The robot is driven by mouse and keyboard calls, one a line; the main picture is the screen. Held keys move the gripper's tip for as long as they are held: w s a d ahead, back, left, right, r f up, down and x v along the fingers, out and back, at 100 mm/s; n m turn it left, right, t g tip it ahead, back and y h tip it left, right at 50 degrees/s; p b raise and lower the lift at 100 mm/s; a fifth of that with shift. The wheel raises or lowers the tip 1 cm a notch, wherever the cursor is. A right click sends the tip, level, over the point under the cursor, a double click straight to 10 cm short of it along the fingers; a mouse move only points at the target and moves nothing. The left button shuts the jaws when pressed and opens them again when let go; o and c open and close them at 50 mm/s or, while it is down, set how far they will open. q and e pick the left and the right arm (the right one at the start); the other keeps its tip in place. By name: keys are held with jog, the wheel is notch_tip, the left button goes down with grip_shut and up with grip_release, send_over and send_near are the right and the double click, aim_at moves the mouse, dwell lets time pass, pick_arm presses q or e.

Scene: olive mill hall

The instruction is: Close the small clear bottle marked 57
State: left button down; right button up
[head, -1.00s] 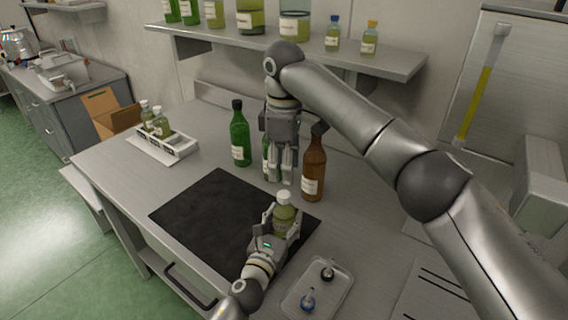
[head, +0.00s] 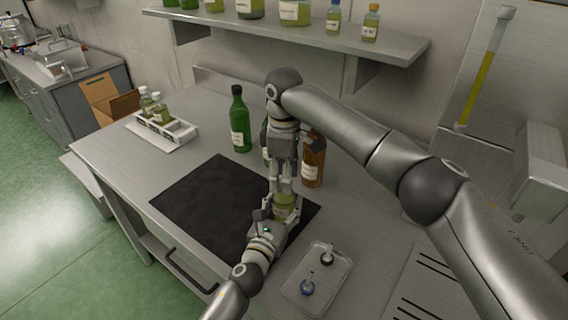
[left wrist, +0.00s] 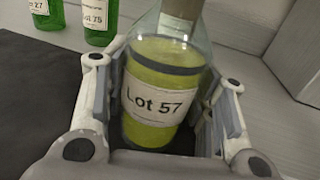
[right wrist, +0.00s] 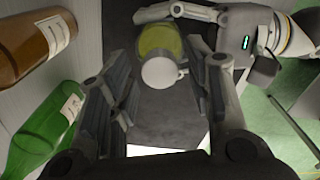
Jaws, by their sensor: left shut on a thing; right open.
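The small clear bottle marked Lot 57 (left wrist: 155,95), with yellow-green liquid, stands in my left gripper (head: 280,212), whose fingers close on both its sides. It is over the right part of the black mat. In the right wrist view its round white top (right wrist: 160,73) shows from above, with a small tab-like bit at its right. How tightly the white top sits cannot be told. My right gripper (right wrist: 160,95) is open and points down just above the bottle, its fingers apart around the white top; contact cannot be made out. In the head view this right gripper hides the top.
A tray (head: 338,290) with a black-topped and a blue-topped piece lies to the right. A green bottle (head: 239,120) and a brown bottle (head: 314,160) stand behind, close to my right arm. A white rack (head: 178,132) holds small bottles. The black mat (head: 205,200) is otherwise clear.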

pick_arm(q)
jog(key=shift+f, duration=0.1)
pick_arm(e)
jog(key=shift+f, duration=0.25)
grip_shut()
jog(key=shift+m, duration=0.9)
grip_release()
